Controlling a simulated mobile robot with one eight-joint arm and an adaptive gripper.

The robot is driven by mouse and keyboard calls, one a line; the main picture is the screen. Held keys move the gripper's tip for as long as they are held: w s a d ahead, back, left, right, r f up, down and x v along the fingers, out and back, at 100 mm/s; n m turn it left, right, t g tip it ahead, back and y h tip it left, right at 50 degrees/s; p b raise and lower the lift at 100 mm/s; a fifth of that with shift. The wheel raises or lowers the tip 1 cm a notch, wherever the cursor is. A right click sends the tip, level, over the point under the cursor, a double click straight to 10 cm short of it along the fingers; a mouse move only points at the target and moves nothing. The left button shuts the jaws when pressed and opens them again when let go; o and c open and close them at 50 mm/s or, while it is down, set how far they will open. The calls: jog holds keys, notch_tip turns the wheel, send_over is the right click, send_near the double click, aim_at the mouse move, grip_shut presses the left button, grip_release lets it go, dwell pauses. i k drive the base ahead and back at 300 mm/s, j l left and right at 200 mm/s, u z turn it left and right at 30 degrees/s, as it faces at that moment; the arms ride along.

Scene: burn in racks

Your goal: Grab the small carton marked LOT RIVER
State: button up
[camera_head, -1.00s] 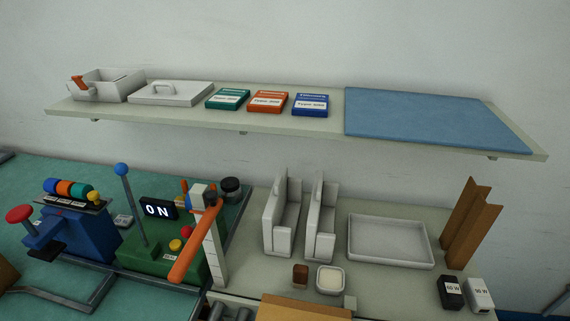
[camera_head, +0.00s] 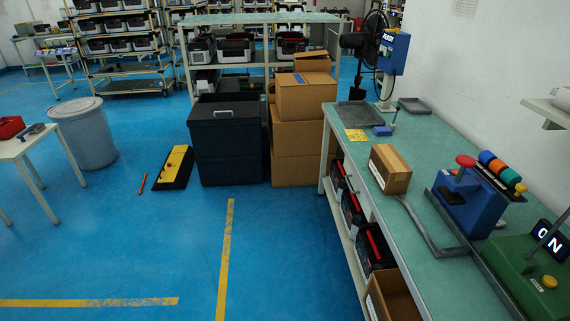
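A small brown carton (camera_head: 396,180) sits on the green workbench (camera_head: 437,273), left of the blue machine. A pale label seems to show on its front side, but I cannot read it, so I cannot tell whether it says LOT RIVER. Another brown carton (camera_head: 393,298), apparently open, is lower down at the bench's front side, partly cut off by the bottom edge. Larger brown cartons (camera_head: 305,98) stand stacked on the floor beyond the bench. My gripper is not in view.
The blue machine (camera_head: 468,200) and the green ON machine (camera_head: 530,265) stand on the bench. A bent grey bar (camera_head: 422,230) lies near the small carton. A dark bin (camera_head: 226,150) and a yellow-black ramp (camera_head: 175,166) are on the floor. The blue floor in front is clear.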

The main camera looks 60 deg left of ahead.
aim_at(393, 175)
jog(key=u, duration=1.6)
jog(key=i+j+z, duration=0.35)
jog(key=i+j, duration=0.3)
jog(key=i, duration=0.15)
jog(key=i+j+z, duration=0.2)
jog(key=i+j, duration=0.15)
jog(key=i+j+z, duration=0.15)
jog(key=i+j, duration=0.2)
jog(key=i+j+z, duration=0.2)
jog(key=j, duration=0.4)
jog(key=i+j+z, duration=0.2)
jog(key=i+j, duration=0.2)
jog(key=j, duration=0.1)
